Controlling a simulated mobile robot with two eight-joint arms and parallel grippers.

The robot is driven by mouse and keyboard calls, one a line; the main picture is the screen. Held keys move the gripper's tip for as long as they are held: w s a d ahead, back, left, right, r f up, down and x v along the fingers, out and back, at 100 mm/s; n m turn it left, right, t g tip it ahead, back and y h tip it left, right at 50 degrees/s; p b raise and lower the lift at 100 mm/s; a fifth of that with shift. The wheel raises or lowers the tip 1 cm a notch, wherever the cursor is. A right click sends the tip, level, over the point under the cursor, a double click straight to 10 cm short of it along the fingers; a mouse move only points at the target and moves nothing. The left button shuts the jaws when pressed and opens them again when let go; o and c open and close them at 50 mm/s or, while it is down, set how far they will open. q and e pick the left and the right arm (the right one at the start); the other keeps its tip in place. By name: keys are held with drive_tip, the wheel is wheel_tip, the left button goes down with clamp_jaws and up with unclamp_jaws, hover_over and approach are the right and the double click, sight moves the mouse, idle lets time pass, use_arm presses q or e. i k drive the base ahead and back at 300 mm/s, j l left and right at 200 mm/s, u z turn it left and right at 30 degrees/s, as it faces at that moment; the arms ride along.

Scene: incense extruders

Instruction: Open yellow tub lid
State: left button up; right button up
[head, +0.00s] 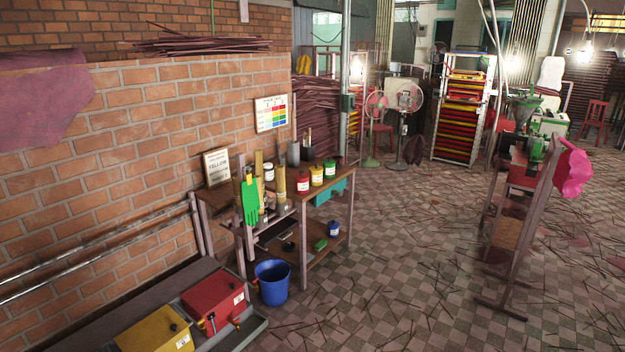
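A yellow box-shaped tub (150,335) sits at the bottom left, cut off by the lower frame edge. Its flat yellow top carries a small black knob, and a white label is on its right side. The top appears to lie flat on it. Neither of my grippers is in view.
A red tub (212,295) stands beside the yellow one. A blue bucket (272,285) is on the floor by the wooden table (325,199), where a green glove (250,203) hangs. Tiled floor to the right is mostly open, with scattered sticks. A stand (520,230) is at right.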

sight(151, 333)
drive_tip(key=u, duration=1.3)
drive_tip(key=i+j+u, duration=0.1)
drive_tip(key=i+j, duration=0.15)
drive_tip(key=i, duration=0.35)
drive_tip(key=i+j, duration=0.2)
drive_tip(key=i, duration=0.4)
drive_tip(key=i+j+u, duration=0.15)
drive_tip(key=i, duration=0.45)
drive_tip(key=i+j+u, duration=0.1)
drive_tip(key=i, duration=0.5)
drive_tip(key=j, duration=0.1)
